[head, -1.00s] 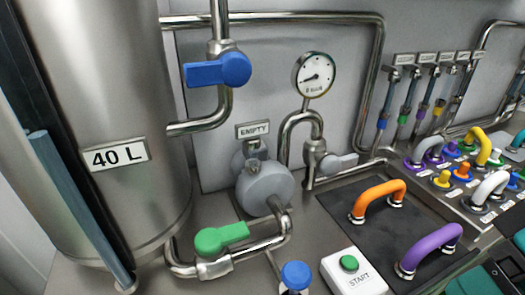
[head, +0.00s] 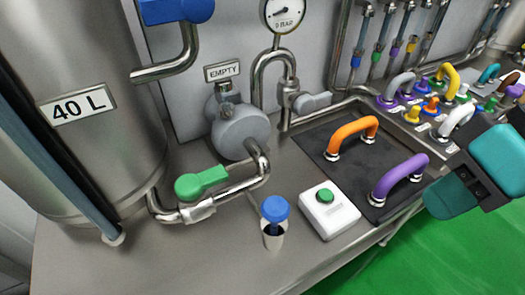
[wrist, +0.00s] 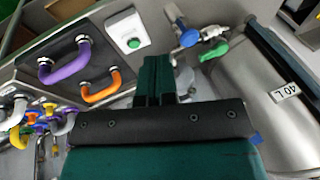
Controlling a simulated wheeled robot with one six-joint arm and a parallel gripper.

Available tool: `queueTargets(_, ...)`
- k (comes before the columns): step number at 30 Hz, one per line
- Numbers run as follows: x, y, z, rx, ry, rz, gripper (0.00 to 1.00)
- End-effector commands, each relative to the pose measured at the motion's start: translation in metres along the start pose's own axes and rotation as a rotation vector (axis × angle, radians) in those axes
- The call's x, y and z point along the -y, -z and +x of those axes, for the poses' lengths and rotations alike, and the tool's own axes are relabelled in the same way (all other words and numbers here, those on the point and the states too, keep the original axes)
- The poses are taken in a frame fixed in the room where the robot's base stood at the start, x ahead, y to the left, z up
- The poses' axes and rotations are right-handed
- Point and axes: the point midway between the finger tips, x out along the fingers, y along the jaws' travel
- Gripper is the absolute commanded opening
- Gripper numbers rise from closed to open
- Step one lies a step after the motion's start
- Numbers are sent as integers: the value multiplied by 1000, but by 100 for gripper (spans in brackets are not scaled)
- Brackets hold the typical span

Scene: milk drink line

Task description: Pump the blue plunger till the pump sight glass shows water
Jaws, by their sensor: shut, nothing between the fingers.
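The blue plunger (head: 275,208) stands upright, its blue knob above a short clear-and-dark cylinder near the counter's front edge. It also shows in the wrist view (wrist: 188,37). The round grey pump (head: 240,132) sits behind it, under a sign reading EMPTY (head: 222,71). I cannot make out water in the small fitting below the sign. My gripper (head: 447,196) is at the right in the head view, well to the right of the plunger and apart from it. In the wrist view its teal fingers (wrist: 155,70) are together, with nothing between them.
A white START box (head: 329,212) with a green button stands just right of the plunger. Orange (head: 354,132) and purple (head: 401,175) handles rise from a dark mat between it and my gripper. A green-handled valve (head: 201,183) and the 40 L tank (head: 95,165) are left.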

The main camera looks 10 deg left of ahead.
Motion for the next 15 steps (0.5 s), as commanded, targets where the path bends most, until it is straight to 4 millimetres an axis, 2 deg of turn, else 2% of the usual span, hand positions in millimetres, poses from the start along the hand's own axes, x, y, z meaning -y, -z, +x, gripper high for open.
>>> queueTargets(4,4,27,-4,51,-26,-18,0)
queueTargets(8,18,67,3,118,-79,-41,0)
queueTargets(12,45,109,24,175,-153,-66,0)
queueTargets(15,68,130,41,201,-203,-81,0)
